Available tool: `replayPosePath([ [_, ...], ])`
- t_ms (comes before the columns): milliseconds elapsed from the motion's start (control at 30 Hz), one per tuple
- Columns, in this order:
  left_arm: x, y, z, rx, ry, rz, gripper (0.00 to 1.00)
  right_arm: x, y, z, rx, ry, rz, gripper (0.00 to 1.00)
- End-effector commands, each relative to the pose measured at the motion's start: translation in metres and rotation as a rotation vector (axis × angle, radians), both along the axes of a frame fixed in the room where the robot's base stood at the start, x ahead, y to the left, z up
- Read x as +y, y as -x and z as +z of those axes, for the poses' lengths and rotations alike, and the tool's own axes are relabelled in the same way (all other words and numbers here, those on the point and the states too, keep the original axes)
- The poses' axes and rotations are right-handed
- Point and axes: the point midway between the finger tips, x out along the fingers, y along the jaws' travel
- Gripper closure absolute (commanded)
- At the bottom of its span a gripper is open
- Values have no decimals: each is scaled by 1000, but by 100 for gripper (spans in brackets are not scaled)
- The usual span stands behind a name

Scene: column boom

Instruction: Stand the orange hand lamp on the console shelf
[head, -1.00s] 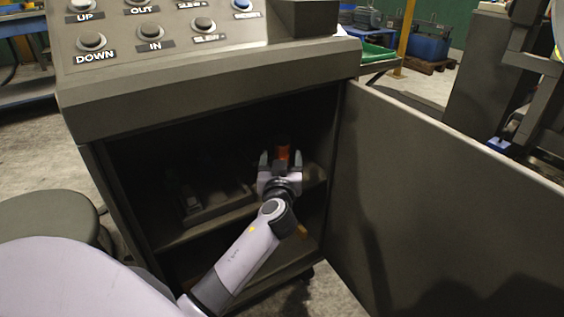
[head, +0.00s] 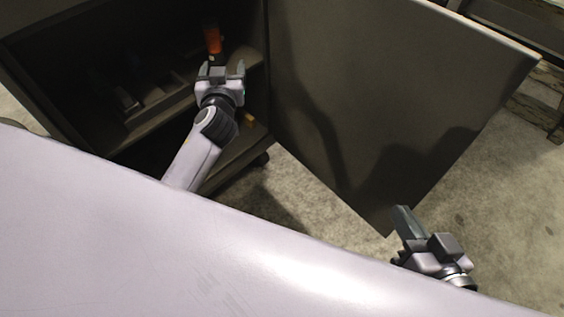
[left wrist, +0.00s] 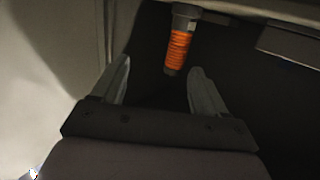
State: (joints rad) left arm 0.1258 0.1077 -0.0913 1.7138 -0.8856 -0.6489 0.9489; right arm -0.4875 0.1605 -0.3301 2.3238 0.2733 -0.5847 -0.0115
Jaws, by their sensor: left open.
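The orange hand lamp (head: 212,38) is inside the open console, by the right part of the shelf (head: 158,124). It looks about upright in the head view, but its base contact is too dark to make out. In the left wrist view the lamp (left wrist: 180,45) shows an orange ribbed body, a grey end at the top and a dark lower tip. My left gripper (head: 221,68) is open and empty in front of the lamp, apart from it; its fingers (left wrist: 158,68) also show in the wrist view. My right gripper (head: 401,210) is outside, near the door's lower corner.
The console door (head: 375,90) stands open on the right, between the opening and my right gripper. Dark items (head: 125,97) lie on the shelf's left part. A small yellow thing (head: 249,120) is below the shelf. Concrete floor (head: 310,190) is clear beneath the door.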

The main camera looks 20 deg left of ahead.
Motion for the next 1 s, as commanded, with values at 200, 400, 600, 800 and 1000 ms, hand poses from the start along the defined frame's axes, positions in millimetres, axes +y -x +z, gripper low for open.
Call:
replayPosePath([
  [200,-88,67,-44,168,86,-315,26,0,0,0,0,0,0,100],
  [400,-169,141,-48,241,188,-622,26,0,0,0,1,0,1,100],
  [600,-219,195,-30,241,272,-827,26,0,0,0,1,0,1,100],
  [800,-232,212,-21,230,298,-889,26,1,1,0,2,0,2,100],
  [1000,-232,211,-21,230,298,-888,26,1,1,0,2,0,2,100],
])
